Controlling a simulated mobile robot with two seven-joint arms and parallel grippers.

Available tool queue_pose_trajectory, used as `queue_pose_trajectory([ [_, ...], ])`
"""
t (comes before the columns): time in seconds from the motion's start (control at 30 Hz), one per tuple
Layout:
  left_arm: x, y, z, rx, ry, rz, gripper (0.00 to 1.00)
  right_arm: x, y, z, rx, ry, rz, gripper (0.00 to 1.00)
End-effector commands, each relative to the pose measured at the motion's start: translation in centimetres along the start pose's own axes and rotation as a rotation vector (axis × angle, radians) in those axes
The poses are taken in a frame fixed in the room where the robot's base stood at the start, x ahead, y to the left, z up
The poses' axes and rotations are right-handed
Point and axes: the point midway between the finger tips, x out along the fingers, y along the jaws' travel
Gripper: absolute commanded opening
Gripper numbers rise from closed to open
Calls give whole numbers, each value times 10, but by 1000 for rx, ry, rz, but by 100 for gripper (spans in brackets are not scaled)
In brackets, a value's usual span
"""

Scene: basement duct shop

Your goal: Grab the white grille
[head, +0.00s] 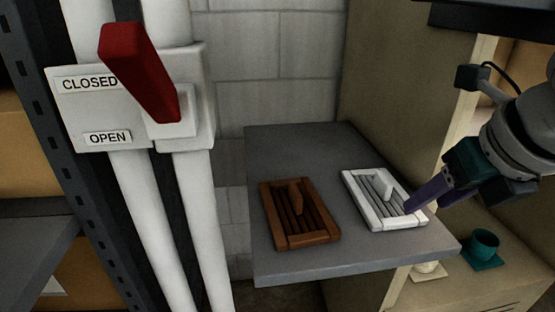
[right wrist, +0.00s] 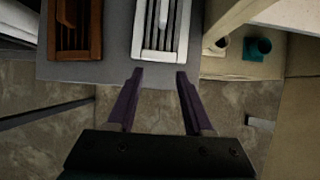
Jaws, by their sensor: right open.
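The white grille (head: 376,203) lies flat on the right part of a grey shelf, with slats and an upright white tab on it. It also shows at the top of the right wrist view (right wrist: 160,32), partly cut off by the frame edge. My right gripper (head: 428,204) comes in from the right at the grille's near right corner. In the right wrist view its purple fingers (right wrist: 160,74) are apart, with nothing between them, just short of the grille's near end. My left gripper is not in view.
A brown wooden grille (head: 299,222) lies left of the white one on the grey shelf (head: 290,150). A teal cup (head: 484,243) and a cream cup (head: 427,267) stand on a lower surface at right. A red lever (head: 140,70) on white pipes stands at left.

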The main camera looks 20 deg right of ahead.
Motion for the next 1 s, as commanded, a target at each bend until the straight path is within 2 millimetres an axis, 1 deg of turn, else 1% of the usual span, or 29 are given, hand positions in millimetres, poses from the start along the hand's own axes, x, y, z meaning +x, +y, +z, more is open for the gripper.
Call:
queue_pose_trajectory([
  [0.03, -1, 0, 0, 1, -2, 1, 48, 5, 1, 12, 9, -4, 2, 52],
  [0.2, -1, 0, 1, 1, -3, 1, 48, 23, 1, 43, 9, -2, 3, 52],
  [0.3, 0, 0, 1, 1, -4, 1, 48, 32, 2, 57, 7, -2, 3, 52],
  [0.4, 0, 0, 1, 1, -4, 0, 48, 38, 1, 67, 5, -1, 2, 52],
  [0.67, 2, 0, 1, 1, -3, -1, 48, 46, 1, 79, 4, 0, 3, 52],
  [0.8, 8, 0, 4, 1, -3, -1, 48, 72, 2, 76, 5, 3, 2, 52],
  [0.9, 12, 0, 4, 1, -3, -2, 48, 85, 1, 77, 4, 1, 1, 52],
  [1.0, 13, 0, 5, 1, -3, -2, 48, 93, 1, 77, 2, 1, 1, 52],
])
